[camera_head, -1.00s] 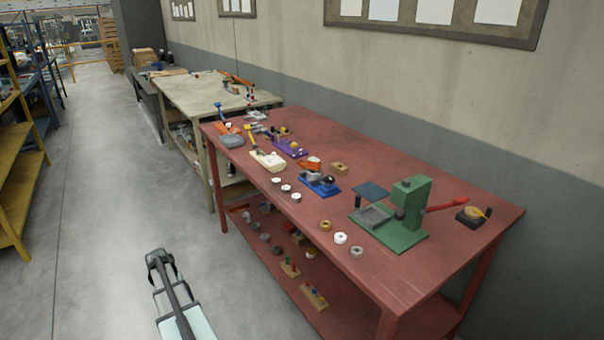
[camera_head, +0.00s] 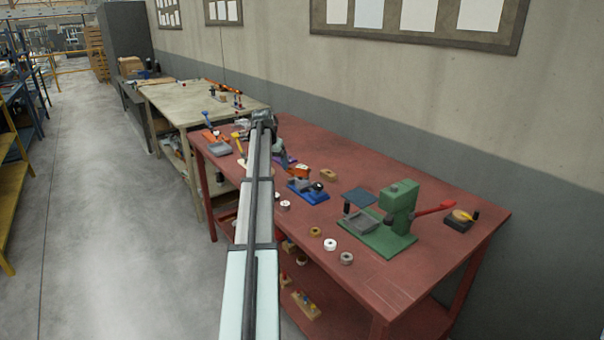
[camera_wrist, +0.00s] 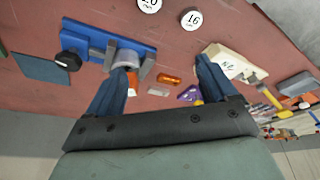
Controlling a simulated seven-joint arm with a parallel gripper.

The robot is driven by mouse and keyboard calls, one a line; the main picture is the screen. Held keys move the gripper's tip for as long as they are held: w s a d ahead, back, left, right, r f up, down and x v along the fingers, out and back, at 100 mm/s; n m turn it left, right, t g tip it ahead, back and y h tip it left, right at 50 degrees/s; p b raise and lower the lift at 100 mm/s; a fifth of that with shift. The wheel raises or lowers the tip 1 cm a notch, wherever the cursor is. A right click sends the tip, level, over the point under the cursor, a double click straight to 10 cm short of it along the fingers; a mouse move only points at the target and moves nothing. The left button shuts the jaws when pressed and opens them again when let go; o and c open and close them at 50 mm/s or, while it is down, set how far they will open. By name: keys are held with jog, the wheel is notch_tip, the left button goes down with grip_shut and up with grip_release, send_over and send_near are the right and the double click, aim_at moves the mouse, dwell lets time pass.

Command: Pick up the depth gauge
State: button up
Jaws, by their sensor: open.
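I cannot tell for sure which item is the depth gauge. My gripper (camera_wrist: 166,70) is open and empty, its two dark blue fingers spread above the red table in the wrist view. Between and beyond the fingers lie a small orange piece (camera_wrist: 169,79) and a purple fixture (camera_wrist: 190,94). A blue fixture (camera_wrist: 92,40) with a grey round part is by the left finger, which partly covers it. A cream block (camera_wrist: 229,63) is by the right finger. In the head view my arm reaches over the table's left part, hiding some items; the fingertips are not clear there.
A green press (camera_head: 396,222) with a red lever stands on the right of the red table (camera_head: 440,180). A dark block with a yellow top (camera_head: 460,218) is beyond it. Several round discs (camera_head: 330,244) line the front edge. A wall runs behind the table.

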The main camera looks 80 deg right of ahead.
jog(key=m, duration=0.1)
send_near(302, 167)
notch_tip(302, 167, up, 3)
jog(key=w+a, duration=0.1)
jog(key=x, duration=1.3)
jog(key=shift+s+d+f, duration=0.1)
jog(key=shift+s+f, duration=0.1)
jog(key=shift+s, duration=0.15)
jog(key=shift+h, duration=0.3)
jog(key=c, duration=1.3)
jog(key=shift+o, duration=0.2)
